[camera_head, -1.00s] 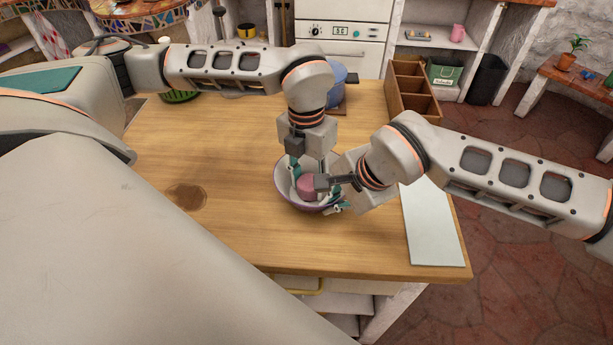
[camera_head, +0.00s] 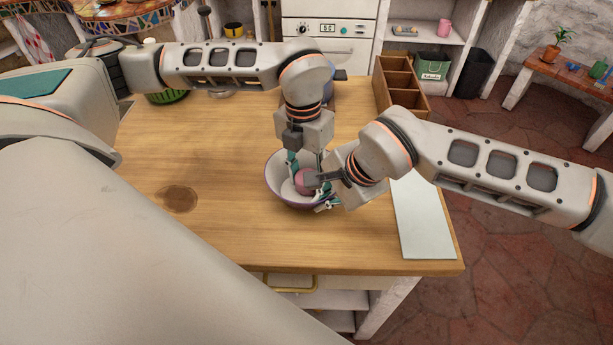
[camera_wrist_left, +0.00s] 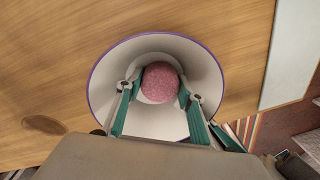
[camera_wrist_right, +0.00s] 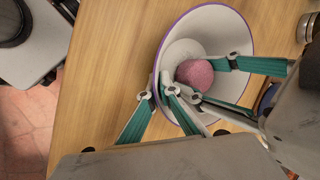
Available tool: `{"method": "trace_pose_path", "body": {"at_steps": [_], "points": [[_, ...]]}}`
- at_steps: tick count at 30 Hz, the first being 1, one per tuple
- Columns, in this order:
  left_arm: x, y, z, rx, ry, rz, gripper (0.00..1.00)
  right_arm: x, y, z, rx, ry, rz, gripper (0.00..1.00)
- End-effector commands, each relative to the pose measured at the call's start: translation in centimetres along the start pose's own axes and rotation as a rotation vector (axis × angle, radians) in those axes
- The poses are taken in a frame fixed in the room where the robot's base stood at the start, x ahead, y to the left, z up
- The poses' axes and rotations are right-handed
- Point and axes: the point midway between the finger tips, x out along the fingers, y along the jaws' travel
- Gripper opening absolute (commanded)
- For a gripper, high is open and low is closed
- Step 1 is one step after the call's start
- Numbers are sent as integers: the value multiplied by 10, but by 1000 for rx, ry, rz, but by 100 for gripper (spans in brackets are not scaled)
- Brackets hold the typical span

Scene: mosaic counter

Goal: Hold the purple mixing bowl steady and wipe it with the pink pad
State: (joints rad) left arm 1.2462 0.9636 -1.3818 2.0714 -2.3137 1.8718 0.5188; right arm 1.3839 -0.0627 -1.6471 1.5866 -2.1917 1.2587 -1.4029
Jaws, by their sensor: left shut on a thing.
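The purple mixing bowl (camera_head: 275,179) stands upright on the wooden counter, pale inside with a purple rim. It also shows in the left wrist view (camera_wrist_left: 103,75) and the right wrist view (camera_wrist_right: 232,28). My left gripper (camera_wrist_left: 160,88) points down into the bowl, shut on the round pink pad (camera_wrist_left: 160,80), one finger on each side. The pad sits low in the bowl; its contact with the wall is hidden. My right gripper (camera_wrist_right: 157,85) is at the bowl's near right side in the head view (camera_head: 325,200), its fingertips pinching the rim from both sides.
A pale board (camera_head: 424,220) lies right of the bowl. A wooden divided box (camera_head: 400,85) stands behind it at the counter's right edge. A blue container is mostly hidden behind my left wrist. The counter left of the bowl is clear around a dark round mark (camera_head: 177,199).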

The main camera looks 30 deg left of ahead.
Motion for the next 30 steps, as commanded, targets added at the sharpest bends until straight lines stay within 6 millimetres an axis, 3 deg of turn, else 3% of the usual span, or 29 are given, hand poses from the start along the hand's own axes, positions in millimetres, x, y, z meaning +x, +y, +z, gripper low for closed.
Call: {"method": "trace_pose_path", "body": {"at_steps": [1, 30], "points": [[-4, 0, 1, 0, -3, -1, 20, 4, 7, -2, 10, 1, 16, 0], [-91, -6, -2, 0, -4, -1, 20, 4, 7, -1, 9, -1, 16, 0]]}}
